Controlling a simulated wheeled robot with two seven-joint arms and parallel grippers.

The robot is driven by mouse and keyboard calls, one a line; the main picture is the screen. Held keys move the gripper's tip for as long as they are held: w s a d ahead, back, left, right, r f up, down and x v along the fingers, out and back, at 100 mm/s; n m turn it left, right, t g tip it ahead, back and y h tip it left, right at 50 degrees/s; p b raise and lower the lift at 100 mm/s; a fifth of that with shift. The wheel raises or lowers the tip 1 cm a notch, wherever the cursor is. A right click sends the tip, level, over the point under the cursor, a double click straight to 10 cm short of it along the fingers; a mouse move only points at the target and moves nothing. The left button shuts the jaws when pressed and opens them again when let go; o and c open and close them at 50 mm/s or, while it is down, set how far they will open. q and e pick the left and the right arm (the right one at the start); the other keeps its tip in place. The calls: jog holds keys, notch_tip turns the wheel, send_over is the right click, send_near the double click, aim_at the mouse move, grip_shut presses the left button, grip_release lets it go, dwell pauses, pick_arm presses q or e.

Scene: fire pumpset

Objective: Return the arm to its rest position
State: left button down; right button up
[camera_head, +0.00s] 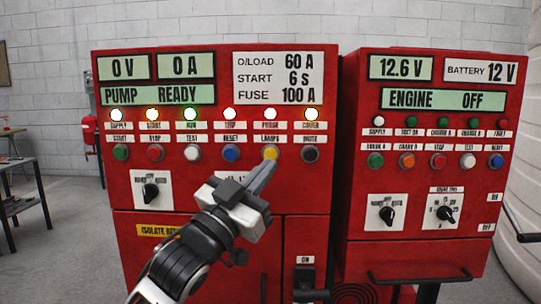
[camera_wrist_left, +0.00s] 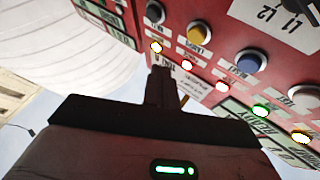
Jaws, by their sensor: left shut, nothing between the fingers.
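My left arm comes in from the bottom of the head view, and my left gripper (camera_head: 265,172) reaches up in front of the red pump panel (camera_head: 122,185). Its fingers are shut with nothing between them. In the head view the tips overlap the lower edge of the yellow LAMPS button (camera_head: 270,152). In the left wrist view the shut fingers (camera_wrist_left: 160,75) appear beside the row of lit lamps, with the yellow button (camera_wrist_left: 200,35) clear of them. I cannot tell the exact gap to the panel. My right gripper is not in view.
The pump panel's row of lamps (camera_head: 190,115) is lit, and its display (camera_head: 157,95) reads PUMP READY. A red engine panel (camera_head: 375,255) with knobs and a front handle (camera_head: 420,280) stands to the right. A dark table (camera_head: 20,190) is at the left. Grey floor lies between.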

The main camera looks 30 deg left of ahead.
pick_arm(q)
jog(key=s+d+f+n+g+y, duration=0.15)
jog(key=f+g, duration=0.35)
jog(key=f, duration=0.8)
jog(key=s+d+f+n+g+y, duration=0.1)
jog(key=s+d+f+g, duration=0.3)
jog(key=f, duration=0.9)
jog(key=s+d+f+g, duration=0.2)
jog(key=s+f+g, duration=0.45)
jog(key=s, duration=0.25)
jog(key=s+d+f+g, duration=0.2)
jog(key=s+f+g, duration=0.3)
jog(key=s+f, duration=0.35)
jog(key=w+d+t+h+p, duration=0.2)
jog(key=w+d+t+h, duration=0.1)
jog(key=w+d+t, duration=0.3)
jog(key=shift+w+f+m+t+h, duration=0.35)
jog(key=shift+w+m+t, duration=0.15)
jog(key=shift+t, duration=0.45)
